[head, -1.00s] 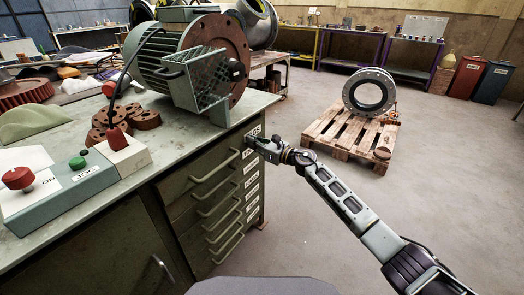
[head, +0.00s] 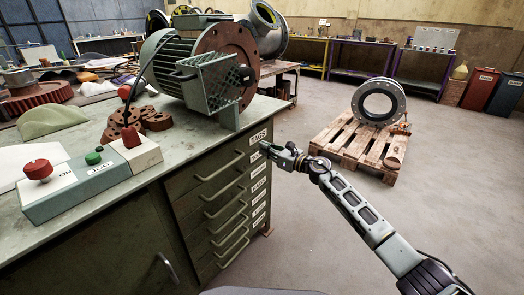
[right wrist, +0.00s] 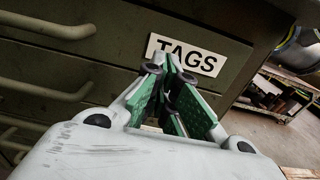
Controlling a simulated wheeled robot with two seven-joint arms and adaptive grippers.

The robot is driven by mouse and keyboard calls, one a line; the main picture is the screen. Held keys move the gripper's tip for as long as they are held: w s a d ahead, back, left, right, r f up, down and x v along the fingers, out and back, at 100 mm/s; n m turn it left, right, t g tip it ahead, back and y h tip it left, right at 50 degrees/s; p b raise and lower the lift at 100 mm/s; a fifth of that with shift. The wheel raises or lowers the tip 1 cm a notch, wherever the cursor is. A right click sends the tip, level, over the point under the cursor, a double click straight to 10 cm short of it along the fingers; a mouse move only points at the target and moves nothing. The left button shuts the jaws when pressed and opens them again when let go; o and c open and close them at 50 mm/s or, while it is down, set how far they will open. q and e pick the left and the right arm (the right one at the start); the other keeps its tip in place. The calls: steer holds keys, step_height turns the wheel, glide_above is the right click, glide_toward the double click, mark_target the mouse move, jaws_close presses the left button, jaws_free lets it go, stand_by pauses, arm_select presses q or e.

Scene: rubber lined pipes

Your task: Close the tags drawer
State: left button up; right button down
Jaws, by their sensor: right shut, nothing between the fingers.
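The tags drawer (head: 205,174) is the top drawer of the green bench cabinet. Its front looks about flush with the drawers below. It has a bar handle (head: 220,168) and a white TAGS label (head: 258,136) at its right end. The label is large in the right wrist view (right wrist: 186,55). My right gripper (head: 266,148) is shut and empty, its fingertips (right wrist: 172,88) just in front of the drawer front below the label. Whether they touch it I cannot tell. My left gripper is not in view.
Several labelled drawers with bar handles (head: 224,205) lie below. On the bench top stand a motor (head: 190,70), a control box with a red button (head: 38,169) and brown flanged parts (head: 128,124). A pallet (head: 352,146) with a lined pipe ring (head: 378,102) stands beyond open floor.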

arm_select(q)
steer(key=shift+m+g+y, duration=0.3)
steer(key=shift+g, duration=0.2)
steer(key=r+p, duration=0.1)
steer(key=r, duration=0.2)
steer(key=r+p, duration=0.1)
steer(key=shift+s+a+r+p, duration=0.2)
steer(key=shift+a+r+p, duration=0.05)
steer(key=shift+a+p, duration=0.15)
arm_select(e)
steer(key=v, duration=1)
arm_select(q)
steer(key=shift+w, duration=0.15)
arm_select(e)
steer(key=shift+s, duration=0.1)
